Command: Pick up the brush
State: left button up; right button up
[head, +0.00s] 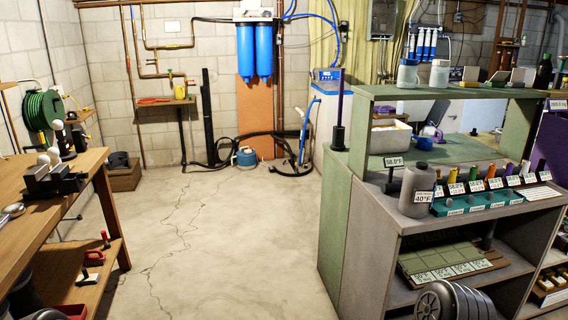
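I cannot pick out a brush with certainty. A slim dark upright object with a purplish stem and a thicker black lower part (338,128) stands at the left back corner of the grey-green workbench (352,205). Its shape could be a brush on end, but its bristles cannot be made out. Small items with coloured tops (473,183) stand in a labelled teal rack (487,205) on the bench; they are too small to identify. Neither of my grippers is in view.
A wooden bench (82,172) with a vise (52,182) stands on the left. Bare concrete floor (235,235) lies between the benches. A grey jug (417,192) stands at the right bench's front edge. A dark ribbed cylinder (462,303) is at the bottom right.

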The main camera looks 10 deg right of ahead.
aim_at(380, 112)
jog(key=i+l+u, duration=0.15)
jog(key=i, duration=2.4)
jog(key=i+j, duration=0.1)
jog(key=i, duration=1.2)
jog(key=i+j, duration=0.1)
jog(key=i, duration=1.15)
jog(key=i+l+z, duration=0.15)
jog(key=i+z, duration=0.3)
jog(key=i+j+z, duration=0.1)
jog(key=i+z, duration=0.4)
jog(key=i+j+z, duration=0.3)
jog(key=i+z, duration=0.15)
jog(key=i, duration=0.2)
jog(key=i+l+z, duration=0.15)
jog(key=i+z, duration=0.55)
jog(key=i, duration=0.2)
jog(key=i+l+u, duration=1.05)
jog(key=l, duration=0.15)
jog(key=i+l+u, duration=0.25)
jog(key=l, duration=0.2)
jog(key=l+u, duration=0.25)
jog(key=l, duration=0.15)
jog(key=i, duration=0.05)
